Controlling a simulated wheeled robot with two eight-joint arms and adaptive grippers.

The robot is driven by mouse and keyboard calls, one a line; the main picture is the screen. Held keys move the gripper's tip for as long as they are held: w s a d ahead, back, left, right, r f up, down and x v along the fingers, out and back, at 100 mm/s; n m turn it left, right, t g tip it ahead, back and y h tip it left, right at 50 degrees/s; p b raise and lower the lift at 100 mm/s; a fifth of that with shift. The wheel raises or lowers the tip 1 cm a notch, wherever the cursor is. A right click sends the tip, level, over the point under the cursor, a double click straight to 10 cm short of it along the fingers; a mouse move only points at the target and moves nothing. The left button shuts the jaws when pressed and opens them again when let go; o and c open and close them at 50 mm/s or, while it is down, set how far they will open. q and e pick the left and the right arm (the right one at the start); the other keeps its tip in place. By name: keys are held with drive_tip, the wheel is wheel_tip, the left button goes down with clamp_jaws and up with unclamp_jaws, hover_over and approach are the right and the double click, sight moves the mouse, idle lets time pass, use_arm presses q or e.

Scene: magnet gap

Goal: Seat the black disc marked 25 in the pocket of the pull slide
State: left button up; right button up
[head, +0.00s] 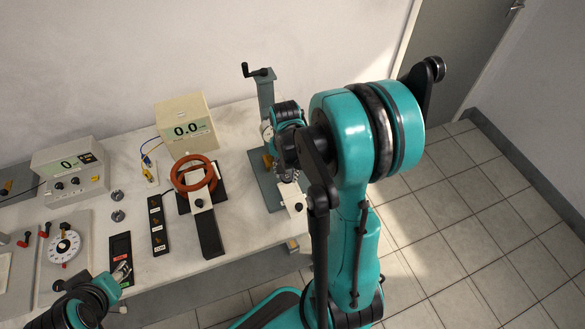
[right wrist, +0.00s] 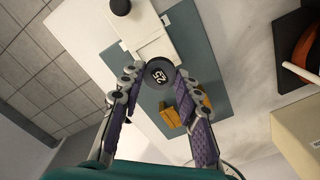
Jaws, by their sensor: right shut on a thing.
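The black disc marked 25 (right wrist: 159,73) sits between the fingertips of my right gripper (right wrist: 158,77) in the right wrist view, its number facing the camera. The gripper is shut on it. The white pull slide (right wrist: 152,28) lies just beyond the disc in that view, with a black knob (right wrist: 120,7) at its far end. The pocket cannot be made out clearly. In the head view the slide (head: 293,197) shows beside my right gripper (head: 287,176), where the disc cannot be made out. My left gripper (head: 121,272) is at the lower left, its opening unclear.
A stand with a crank (head: 265,90) rises from a grey-blue base plate (head: 267,190). Brass-coloured blocks (right wrist: 182,112) lie near my right fingers. Left of it are a red coil (head: 194,174), a meter box (head: 187,125) and a dark strip (head: 158,225).

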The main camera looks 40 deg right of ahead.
sight(289, 189)
drive_tip(key=shift+s+d+m, duration=0.25)
drive_tip(key=shift+s+m, duration=0.05)
drive_tip(key=shift+m, duration=0.1)
drive_tip(key=shift+f, duration=0.1)
drive_tip(key=shift+a+f+b, duration=0.1)
drive_tip(key=shift+f+b, duration=0.2)
drive_tip(key=shift+b, duration=0.15)
drive_tip(key=shift+f+b, duration=2.2)
drive_tip(key=shift+f, duration=0.3)
drive_tip(key=shift+f, duration=0.15)
